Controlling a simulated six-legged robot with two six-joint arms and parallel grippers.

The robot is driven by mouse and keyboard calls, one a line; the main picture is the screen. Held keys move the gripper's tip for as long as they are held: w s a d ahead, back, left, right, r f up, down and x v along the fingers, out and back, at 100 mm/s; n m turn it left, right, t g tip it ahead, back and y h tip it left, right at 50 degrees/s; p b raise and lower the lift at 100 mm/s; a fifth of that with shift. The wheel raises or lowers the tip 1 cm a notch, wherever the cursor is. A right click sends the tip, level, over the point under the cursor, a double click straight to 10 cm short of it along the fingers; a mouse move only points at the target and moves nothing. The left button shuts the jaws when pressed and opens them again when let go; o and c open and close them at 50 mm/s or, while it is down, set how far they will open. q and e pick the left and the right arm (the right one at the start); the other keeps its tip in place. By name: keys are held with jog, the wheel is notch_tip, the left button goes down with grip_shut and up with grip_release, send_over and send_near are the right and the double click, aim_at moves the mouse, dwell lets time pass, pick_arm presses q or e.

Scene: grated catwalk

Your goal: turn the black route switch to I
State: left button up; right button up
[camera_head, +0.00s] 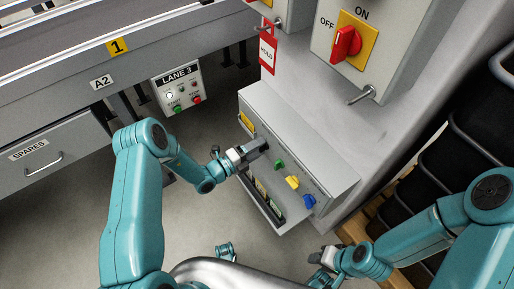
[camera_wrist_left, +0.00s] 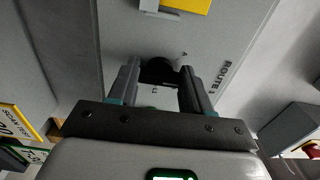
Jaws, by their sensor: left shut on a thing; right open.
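The black route switch (camera_wrist_left: 158,72) is a dark knob on a grey panel, between my left fingers in the left wrist view. The label "ROUTE 1" (camera_wrist_left: 224,78) is to its right. Small marks show near the knob, partly covered, and I cannot read its setting surely. My left gripper (camera_head: 258,149) is shut on the switch at the grey control box (camera_head: 312,158); in the head view the gripper hides the knob. My right gripper (camera_head: 325,257) is open and empty, low and right of the box, apart from it.
A green knob (camera_head: 279,164), a yellow knob (camera_head: 292,183) and a blue knob (camera_head: 309,201) sit beside my left gripper. A red rotary switch (camera_head: 346,43) is above. The "LANE 3" panel (camera_head: 181,88) is at left. Black bins (camera_head: 436,165) stand at right.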

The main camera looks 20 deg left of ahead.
pick_arm(q)
jog(key=o, duration=1.1)
jog(key=shift+c, duration=0.2)
jog(key=shift+s+a, duration=0.1)
jog(key=p+v, duration=0.2)
jog(key=v, duration=1.4)
jog(key=shift+p, duration=0.3)
